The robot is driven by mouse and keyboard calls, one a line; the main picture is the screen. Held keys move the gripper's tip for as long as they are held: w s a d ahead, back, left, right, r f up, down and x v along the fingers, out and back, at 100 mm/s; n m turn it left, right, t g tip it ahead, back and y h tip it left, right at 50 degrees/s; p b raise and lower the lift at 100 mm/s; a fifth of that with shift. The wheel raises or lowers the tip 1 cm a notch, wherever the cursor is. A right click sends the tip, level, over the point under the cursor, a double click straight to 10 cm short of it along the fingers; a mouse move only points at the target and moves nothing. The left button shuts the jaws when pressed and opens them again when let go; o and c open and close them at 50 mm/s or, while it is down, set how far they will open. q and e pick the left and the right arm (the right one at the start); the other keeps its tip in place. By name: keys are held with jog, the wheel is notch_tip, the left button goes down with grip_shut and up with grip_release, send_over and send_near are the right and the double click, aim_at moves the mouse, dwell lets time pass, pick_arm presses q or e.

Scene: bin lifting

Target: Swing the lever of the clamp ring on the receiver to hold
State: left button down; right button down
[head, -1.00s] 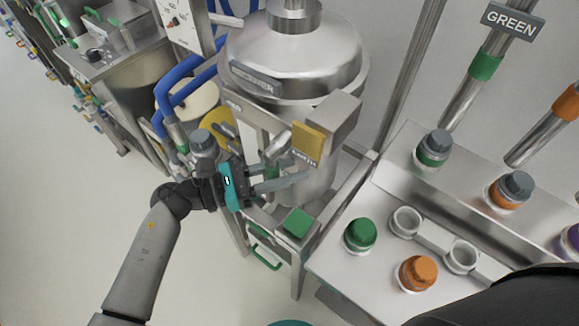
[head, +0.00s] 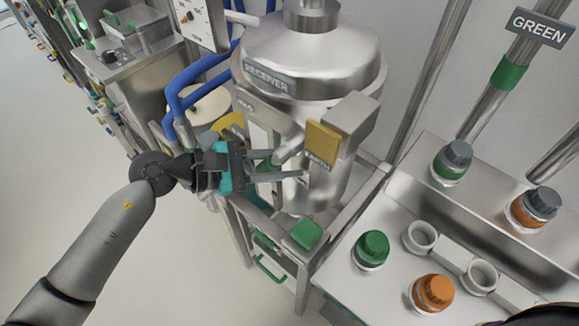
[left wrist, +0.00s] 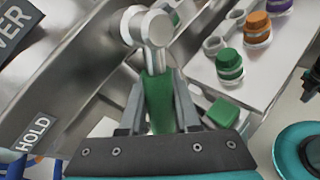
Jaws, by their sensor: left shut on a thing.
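The steel receiver (head: 305,65) stands upright in the middle of the head view, with its RECEIVER label on the lid. The clamp ring's lever has a green handle (left wrist: 157,100) and a round metal pivot (left wrist: 148,26) in the left wrist view. My left gripper (head: 280,168) is shut on the green handle, one finger on each side. A HOLD label (left wrist: 35,134) sits on the ring at the lower left of the wrist view. In the head view the gripper partly hides the lever.
A yellow tag (head: 322,143) on a steel block sits right of the lever. A green block (head: 306,234) is on the frame below. A steel bench (head: 345,278) with green and orange capped bottles stands at the right. Blue hoses (head: 190,80) run at the left.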

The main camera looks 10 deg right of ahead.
pick_arm(q)
jog(key=shift+w+a+r, duration=0.1)
jog(key=shift+w, duration=0.1)
dwell(0.4)
jog(key=c, duration=0.6)
grip_release()
jog(key=shift+b+v, duration=2)
jog(key=shift+v, duration=5.65)
jog(key=shift+s+r, duration=0.15)
jog(key=shift+s, duration=0.05)
